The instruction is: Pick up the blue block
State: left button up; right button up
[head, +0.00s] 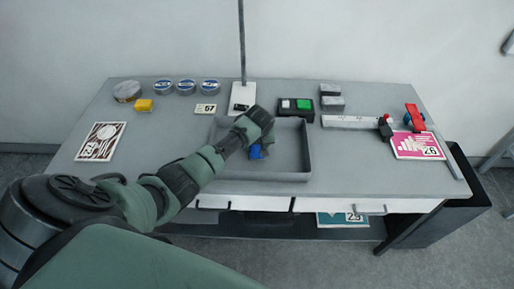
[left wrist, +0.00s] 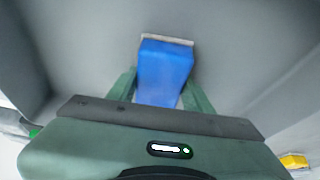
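The blue block (head: 256,152) sits in the grey tray (head: 308,165), partly hidden by my left gripper. In the left wrist view the blue block (left wrist: 165,72) lies between the two green fingers, with a pale strip along its far edge. My left gripper (head: 262,145) reaches down into the tray from the left. It also shows in the left wrist view (left wrist: 161,92), one finger close at each side of the block. I cannot tell whether both fingers press on it. My right gripper is not in view.
Behind the tray stand a pole on a white base (head: 242,97) and a black box with a green part (head: 295,109). Grey blocks (head: 332,103) lie to the right. A yellow block (head: 144,105) and several round tins (head: 187,87) are at the back left.

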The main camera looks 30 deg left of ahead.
pick_arm(q)
jog(key=c, duration=0.5)
jog(key=shift+r, duration=0.1)
notch_tip(320, 180, up, 20)
jog(key=b, duration=0.2)
jog(key=shift+b, duration=0.3)
